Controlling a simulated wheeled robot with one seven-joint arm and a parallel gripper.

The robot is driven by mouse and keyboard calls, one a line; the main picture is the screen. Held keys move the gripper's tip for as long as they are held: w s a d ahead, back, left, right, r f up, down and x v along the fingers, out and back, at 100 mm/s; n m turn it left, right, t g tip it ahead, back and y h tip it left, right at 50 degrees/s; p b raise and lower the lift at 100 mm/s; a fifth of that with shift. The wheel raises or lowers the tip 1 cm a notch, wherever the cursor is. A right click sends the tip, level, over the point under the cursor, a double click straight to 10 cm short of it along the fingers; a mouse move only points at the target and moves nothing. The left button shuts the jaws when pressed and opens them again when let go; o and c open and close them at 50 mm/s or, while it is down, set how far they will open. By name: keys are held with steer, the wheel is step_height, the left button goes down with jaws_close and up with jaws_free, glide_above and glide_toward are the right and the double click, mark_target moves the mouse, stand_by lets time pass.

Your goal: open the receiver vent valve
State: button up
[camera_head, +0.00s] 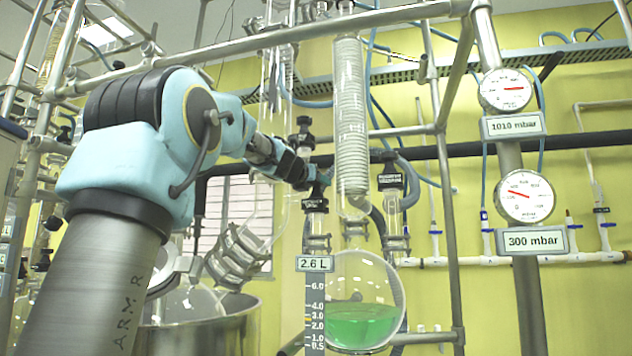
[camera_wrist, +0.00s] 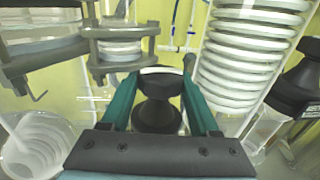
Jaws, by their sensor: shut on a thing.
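The receiver (camera_head: 365,312) is a round glass flask with green liquid in the head view, below the coiled condenser. A black valve knob (camera_head: 316,193) sits on the glass fitting at the receiver's upper left; I take it to be the vent valve. My gripper (camera_head: 318,177) is at this knob, its fingers partly hidden by the wrist. In the wrist view my gripper (camera_wrist: 158,80) has its two teal fingers on either side of a black waisted knob (camera_wrist: 158,100), shut on it. The knob's open or shut marking cannot be read.
The glass condenser (camera_head: 351,120) stands close right of my gripper. Another black-capped valve (camera_head: 391,183) is right of it. A steel post carries two gauges, labelled 1010 mbar (camera_head: 513,126) and 300 mbar (camera_head: 533,241). Metal clamps (camera_wrist: 118,45) are close by at upper left in the wrist view.

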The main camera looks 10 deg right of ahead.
steer(key=n+y+p, duration=0.1)
steer(key=p, duration=0.1)
steer(key=t+y+p, duration=0.1)
steer(key=p, duration=0.1)
steer(key=shift+s+d+r+n+y, duration=0.2)
steer(key=shift+r+n+y, duration=0.1)
steer(key=shift+r+n, duration=0.1)
steer(key=n+t+y+p, duration=0.1)
steer(key=y+p, duration=0.1)
steer(key=shift+w+p, duration=0.1)
steer(key=shift+p, duration=0.25)
steer(key=n+y+p, duration=0.1)
steer(key=n+t+y+p, duration=0.1)
steer(key=y, duration=0.1)
steer(key=shift+f+n, duration=0.3)
steer(key=shift+f+n+y, duration=0.1)
steer(key=shift+n+y, duration=0.8)
steer(key=shift+y, duration=0.7)
steer(key=shift+a, duration=0.1)
steer(key=o, duration=1.1)
